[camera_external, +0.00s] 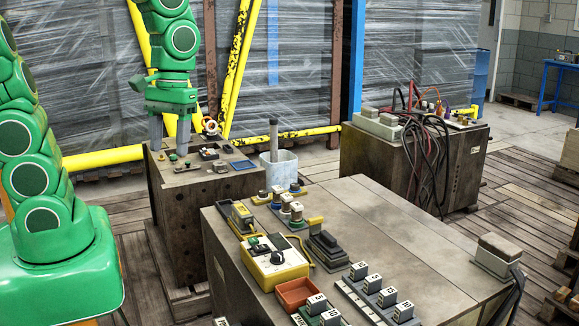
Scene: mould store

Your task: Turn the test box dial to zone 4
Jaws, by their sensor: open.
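A yellow box (276,267) with a pale top panel and dark knobs sits at the left front of the near metal block (385,225); I take it for the test box. A dark knob on its top looks like the dial (261,247), but its markings and setting are too small to read. My gripper (170,150) points down over the separate left metal block (183,195), behind and left of the yellow box. Its two grey fingers are apart. Small dark parts lie on the block below the fingers; I cannot tell whether the fingers touch them.
A smaller yellow device (242,214) and a dark block with a yellow handle (326,240) stand near the yellow box. A red-brown tray (296,293) and several numbered blocks are in front. A white bucket (279,167) stands between blocks. Cables (425,150) hang off the back block.

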